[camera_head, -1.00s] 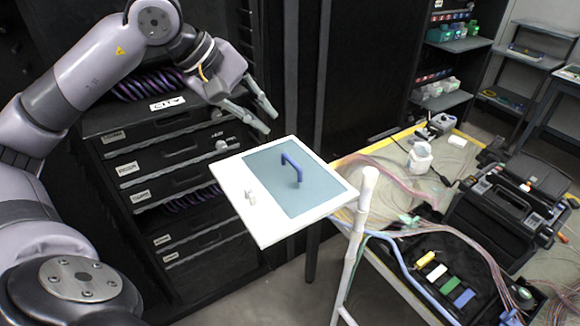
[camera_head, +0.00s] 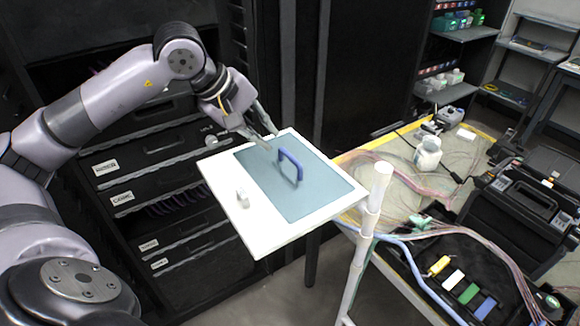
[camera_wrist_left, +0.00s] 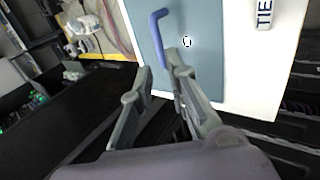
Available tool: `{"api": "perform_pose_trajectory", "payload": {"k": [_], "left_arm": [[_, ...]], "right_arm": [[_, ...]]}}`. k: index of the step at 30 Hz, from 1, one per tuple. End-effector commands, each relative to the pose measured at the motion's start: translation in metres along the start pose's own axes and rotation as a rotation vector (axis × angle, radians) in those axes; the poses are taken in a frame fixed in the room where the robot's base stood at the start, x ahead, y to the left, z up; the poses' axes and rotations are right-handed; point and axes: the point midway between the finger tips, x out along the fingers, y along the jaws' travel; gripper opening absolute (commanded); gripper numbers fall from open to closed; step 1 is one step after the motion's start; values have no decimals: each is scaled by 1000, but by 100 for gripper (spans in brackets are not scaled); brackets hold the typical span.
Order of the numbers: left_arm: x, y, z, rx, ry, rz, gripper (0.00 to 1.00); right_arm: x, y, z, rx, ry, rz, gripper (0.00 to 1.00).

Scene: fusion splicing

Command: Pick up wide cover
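The wide cover looks to be the flat teal panel (camera_head: 312,198) lying on a white board (camera_head: 268,235); it also shows in the left wrist view (camera_wrist_left: 205,25). A blue arched handle (camera_head: 298,170) stands up from the panel and shows in the left wrist view (camera_wrist_left: 155,28). My left gripper (camera_head: 271,140) is over the far-left edge of the panel, just left of the handle. My right gripper is not in view.
A small white piece (camera_head: 243,197) sits on the board; its "TIE" label shows in the left wrist view (camera_wrist_left: 264,14). A white post (camera_head: 361,240) rises at the board's right corner. A cluttered table (camera_head: 455,165) with cables and a white jar (camera_head: 428,154) is right. Black drawers (camera_head: 165,205) stand left.

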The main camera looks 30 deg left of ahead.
Motion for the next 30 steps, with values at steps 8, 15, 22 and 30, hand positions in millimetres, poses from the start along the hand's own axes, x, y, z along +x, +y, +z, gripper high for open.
{"api": "perform_pose_trajectory", "payload": {"k": [8, 15, 22, 30], "left_arm": [[47, 1, 0, -2, -3, -1, 15], [64, 2, -1, -3, -4, -3, 15], [98, 3, -4, -2, -3, -1, 15], [108, 1, -5, -1, 0, -1, 15]], "right_arm": [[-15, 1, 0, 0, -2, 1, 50], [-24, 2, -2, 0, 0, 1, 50], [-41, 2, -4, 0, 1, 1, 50], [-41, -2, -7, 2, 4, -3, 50]]}}
